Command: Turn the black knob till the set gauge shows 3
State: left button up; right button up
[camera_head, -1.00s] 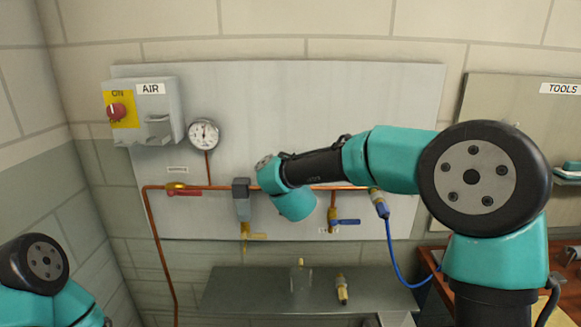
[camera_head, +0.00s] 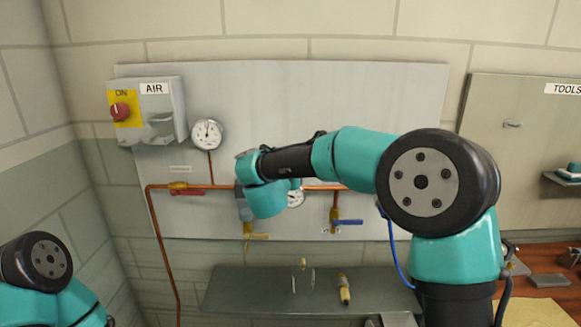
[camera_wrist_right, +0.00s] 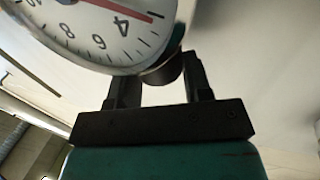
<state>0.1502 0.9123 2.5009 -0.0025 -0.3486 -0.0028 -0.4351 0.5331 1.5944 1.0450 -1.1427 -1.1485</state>
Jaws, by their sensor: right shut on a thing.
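The set gauge (camera_head: 295,198) is a small white dial on the board, partly behind my right wrist in the head view. In the right wrist view the close dial (camera_wrist_right: 100,32) is cut off at the top; its red needle lies beside the 4, on the side away from the 6. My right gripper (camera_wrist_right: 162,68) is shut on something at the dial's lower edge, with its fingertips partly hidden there. In the head view my right wrist covers the gripper. My left gripper is out of view.
A larger gauge (camera_head: 208,133) sits higher on the board. A copper pipe (camera_head: 222,187) runs behind my right wrist, with a red-handled valve (camera_head: 187,191) and a blue-handled valve (camera_head: 347,222). An AIR switch box (camera_head: 158,115) is at left. A shelf (camera_head: 240,290) is below.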

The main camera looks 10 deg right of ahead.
jog(key=o, duration=0.9)
jog(key=shift+s+a, duration=0.1)
jog(key=v, duration=1.7)
jog(key=shift+s, duration=0.15)
